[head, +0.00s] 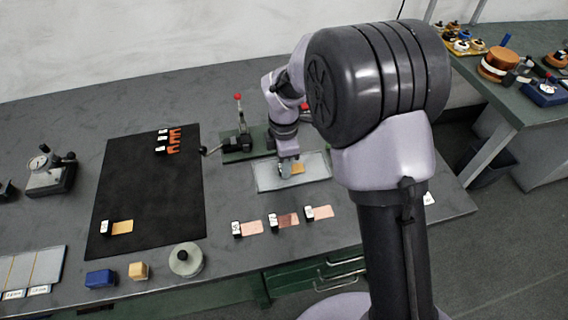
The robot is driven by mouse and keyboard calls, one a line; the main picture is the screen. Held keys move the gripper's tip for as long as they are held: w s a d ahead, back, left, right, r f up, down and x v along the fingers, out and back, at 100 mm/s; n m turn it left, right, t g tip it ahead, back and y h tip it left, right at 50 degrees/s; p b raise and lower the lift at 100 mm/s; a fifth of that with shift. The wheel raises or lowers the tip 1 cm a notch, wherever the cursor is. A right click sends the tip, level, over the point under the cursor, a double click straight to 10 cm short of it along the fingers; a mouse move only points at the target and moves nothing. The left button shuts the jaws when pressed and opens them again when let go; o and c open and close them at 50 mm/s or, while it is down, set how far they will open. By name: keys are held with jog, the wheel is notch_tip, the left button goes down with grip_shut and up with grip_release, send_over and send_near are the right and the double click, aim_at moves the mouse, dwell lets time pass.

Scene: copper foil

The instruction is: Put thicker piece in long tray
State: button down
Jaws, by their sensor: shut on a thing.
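My gripper (287,168) is low over a pale rectangular tray (318,166) in the middle of the table. It is shut on a small golden-tan piece (298,169), which shows just right of the fingers. I cannot tell whether the piece touches the tray floor. A similar tan piece (122,227) with a black-and-white tagged block lies on the black mat (150,195). Three pinkish copper pieces with such blocks lie in front of the tray: left (251,228), middle (288,220) and right (323,212). Their thicknesses are too small to tell.
A green fixture with a red-knobbed lever (238,143) stands behind the tray. Orange pieces (174,140) lie at the mat's far end. A dial gauge (50,172) stands left. A blue block (100,278), a tan block (138,271) and a round weight (186,259) line the front edge.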

jog(key=c, duration=1)
grip_release()
jog(key=shift+f, duration=0.1)
jog(key=s+d+r+m+t+p, duration=0.1)
jog(key=s+d+r+m+p, duration=0.1)
jog(key=r, duration=0.5)
jog(key=s+d+r+m+y+p, duration=0.1)
jog(key=r+m, duration=0.2)
jog(key=r, duration=0.4)
jog(key=s+d+r+m+t+p, duration=0.1)
jog(key=s+d+r+m+p, duration=0.1)
jog(key=r, duration=0.5)
jog(key=s+d+r+m+t, duration=0.1)
jog(key=s+d+m, duration=0.1)
jog(key=s+m, duration=0.4)
jog(key=s+d+r+m+t, duration=0.1)
jog(key=s+d+r+m, duration=0.1)
jog(key=s+m, duration=0.4)
jog(key=s+d+r+m+t+y, duration=0.1)
jog(key=s+d+r+m, duration=0.1)
jog(key=s+m, duration=0.4)
jog(key=shift+s+d+r+m+t, duration=0.1)
jog(key=shift+d+m+t, duration=0.25)
jog(key=shift+d, duration=0.3)
